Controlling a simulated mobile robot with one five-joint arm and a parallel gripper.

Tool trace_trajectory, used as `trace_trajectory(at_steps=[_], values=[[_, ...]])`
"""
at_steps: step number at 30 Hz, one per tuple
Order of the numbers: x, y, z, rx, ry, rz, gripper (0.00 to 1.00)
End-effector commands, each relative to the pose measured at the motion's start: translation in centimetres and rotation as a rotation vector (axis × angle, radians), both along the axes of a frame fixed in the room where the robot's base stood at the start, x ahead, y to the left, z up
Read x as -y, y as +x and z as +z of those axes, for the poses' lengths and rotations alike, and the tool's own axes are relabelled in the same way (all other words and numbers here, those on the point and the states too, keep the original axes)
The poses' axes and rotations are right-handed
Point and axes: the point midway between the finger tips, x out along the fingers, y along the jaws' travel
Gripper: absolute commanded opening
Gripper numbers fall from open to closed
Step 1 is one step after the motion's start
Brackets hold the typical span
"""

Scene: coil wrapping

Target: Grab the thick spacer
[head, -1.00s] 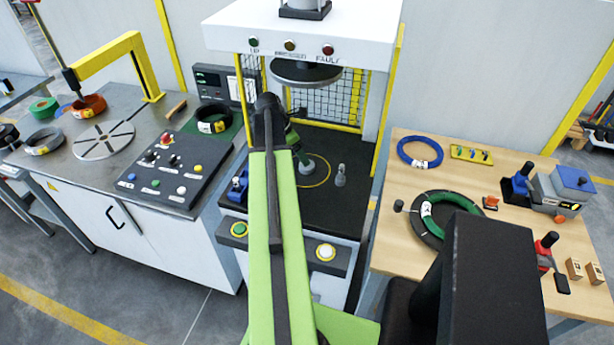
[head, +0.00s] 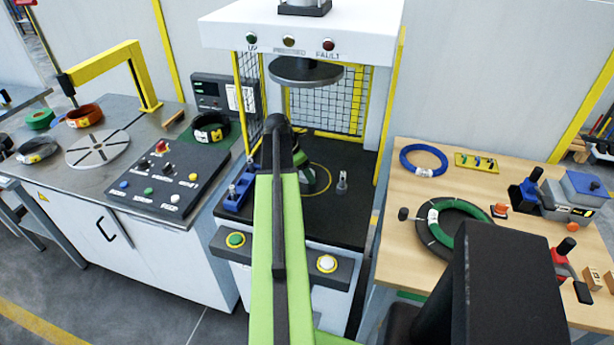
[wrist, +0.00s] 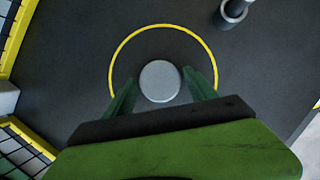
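A grey round piece (wrist: 160,81), which looks like the spacer, sits inside the yellow ring (wrist: 123,45) on the dark press bed in the wrist view. I cannot tell its thickness from above. My gripper (wrist: 160,75) is open, with one green finger on each side of the piece and a narrow gap at each. In the head view my gripper (head: 308,178) is low over the ring, and my arm hides the grey piece. A second grey piece with a narrow upright part (head: 342,183) stands to the right of the ring; it also shows in the wrist view (wrist: 232,12).
The press ram plate (head: 305,72) hangs above the bed. Yellow-framed mesh guards (head: 325,110) stand behind and at the left. A blue holder (head: 238,192) sits at the bed's left edge. A wooden table (head: 390,245) with coils and tools stands at right.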

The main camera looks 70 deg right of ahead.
Motion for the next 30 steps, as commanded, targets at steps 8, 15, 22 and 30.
trace_trajectory(at_steps=[8,15,22,30], values=[[0.0,0.0,0.0,0.000,0.000,0.000,0.28],[0.0,0.1,0.0,0.000,0.000,0.001,0.02],[0.0,0.1,0.3,0.000,0.000,0.001,0.02],[0.0,0.1,3.5,0.000,0.000,0.001,0.02]])
